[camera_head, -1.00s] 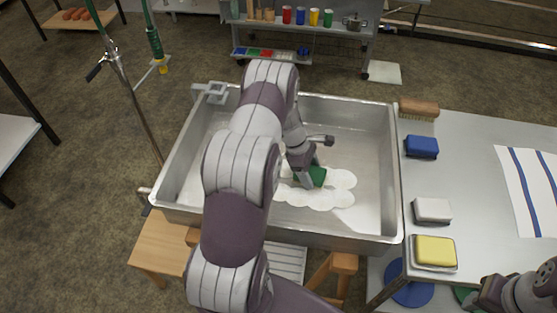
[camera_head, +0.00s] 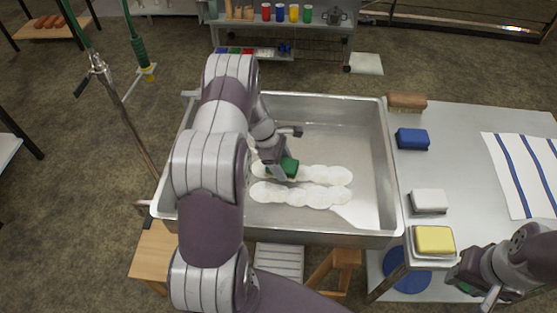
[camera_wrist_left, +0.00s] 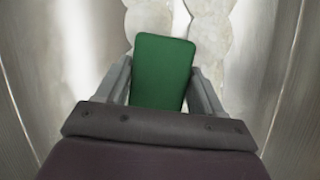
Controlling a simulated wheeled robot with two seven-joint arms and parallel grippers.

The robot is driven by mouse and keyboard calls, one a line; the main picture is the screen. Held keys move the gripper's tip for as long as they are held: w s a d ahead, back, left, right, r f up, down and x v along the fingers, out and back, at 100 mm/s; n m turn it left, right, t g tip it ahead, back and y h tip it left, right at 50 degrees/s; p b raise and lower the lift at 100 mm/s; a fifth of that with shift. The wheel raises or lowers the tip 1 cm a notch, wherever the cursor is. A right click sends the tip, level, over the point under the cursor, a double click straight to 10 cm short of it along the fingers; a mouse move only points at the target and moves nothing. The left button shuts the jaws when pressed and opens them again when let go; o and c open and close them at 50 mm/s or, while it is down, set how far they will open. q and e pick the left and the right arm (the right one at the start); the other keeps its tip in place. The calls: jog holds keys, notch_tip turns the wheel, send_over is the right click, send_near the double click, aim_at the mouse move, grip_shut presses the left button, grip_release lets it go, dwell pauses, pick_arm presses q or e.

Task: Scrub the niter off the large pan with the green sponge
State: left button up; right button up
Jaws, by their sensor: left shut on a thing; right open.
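The large pan (camera_head: 365,118) is a wide, shallow metal pan. My left gripper (camera_head: 278,170) reaches down into it and is shut on the green sponge (camera_head: 289,167), low over the pan floor. The left wrist view shows the sponge (camera_wrist_left: 162,70) between both fingers. Two rows of overlapping pale round patches (camera_head: 300,195) lie on the floor, one to the right of the sponge and one in front. I cannot tell whether they are niter or scrub marks. My left arm hides the pan's left part. My right gripper (camera_head: 474,288) is open and empty at the lower right.
A side table (camera_head: 455,150) at the right holds a wooden brush (camera_head: 407,102), a blue sponge (camera_head: 412,139), a white block (camera_head: 429,201), a yellow sponge (camera_head: 434,240) and a striped towel (camera_head: 520,170). A stand with a green hose (camera_head: 135,50) is at the left.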

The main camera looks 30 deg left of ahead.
pick_arm(q)
jog(key=shift+d+r+p, duration=0.15)
jog(key=shift+r+p, duration=0.15)
jog(key=shift+r, duration=0.2)
jog(key=shift+d+r+p, duration=0.15)
jog(key=shift+r+p, duration=0.15)
jog(key=shift+r, duration=0.2)
notch_tip(320, 180, up, 2)
jog(key=shift+s+a+r+p, duration=0.1)
jog(key=shift+a+p, duration=0.05)
jog(key=shift+p, duration=0.85)
jog(key=shift+r+p, duration=0.6)
jog(key=shift+r, duration=0.15)
